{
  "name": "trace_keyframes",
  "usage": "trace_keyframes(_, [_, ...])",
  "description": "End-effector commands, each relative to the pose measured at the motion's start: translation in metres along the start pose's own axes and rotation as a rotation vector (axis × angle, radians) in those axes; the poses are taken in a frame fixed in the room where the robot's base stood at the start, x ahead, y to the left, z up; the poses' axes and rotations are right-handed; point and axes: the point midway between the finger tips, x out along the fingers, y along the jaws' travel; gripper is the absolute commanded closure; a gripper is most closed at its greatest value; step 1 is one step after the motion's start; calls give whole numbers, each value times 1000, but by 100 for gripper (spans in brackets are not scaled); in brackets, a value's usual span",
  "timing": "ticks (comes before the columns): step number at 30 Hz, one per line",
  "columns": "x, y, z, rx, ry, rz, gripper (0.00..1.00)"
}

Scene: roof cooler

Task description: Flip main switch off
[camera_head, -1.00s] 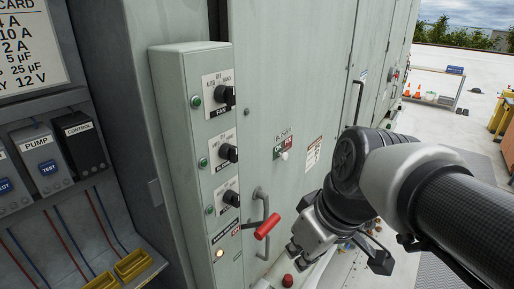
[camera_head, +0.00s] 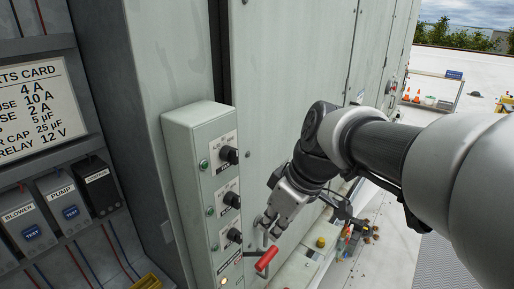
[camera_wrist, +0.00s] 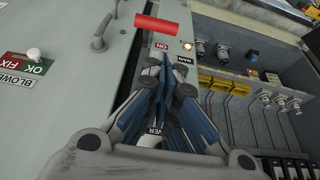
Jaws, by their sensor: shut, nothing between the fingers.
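The main switch is a lever with a red grip (camera_head: 266,258), low on the side of the grey control box (camera_head: 192,140). In the wrist view the red grip (camera_wrist: 157,24) lies across the top, beyond my fingertips, with labels reading "ON" and "MAIN" and a lit lamp (camera_wrist: 187,46) below it. My gripper (camera_head: 268,228) is shut and empty, just above the red grip in the head view. In the wrist view its closed fingers (camera_wrist: 168,72) point toward the label area, apart from the grip. The lever's base is partly hidden.
Three black rotary knobs, the top one here (camera_head: 229,155), line the control box above the lever. A door handle (camera_wrist: 101,35) and a white knob (camera_wrist: 35,54) are on the cabinet panel. A rack of test modules (camera_head: 65,200) stands at the left.

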Motion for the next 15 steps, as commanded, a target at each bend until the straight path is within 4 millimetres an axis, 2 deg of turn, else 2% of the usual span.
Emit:
trace_keyframes(9, [58, -1, 1, 1, -5, -5, 100])
trace_keyframes(15, [83, -1, 1, 1, -3, -3, 100])
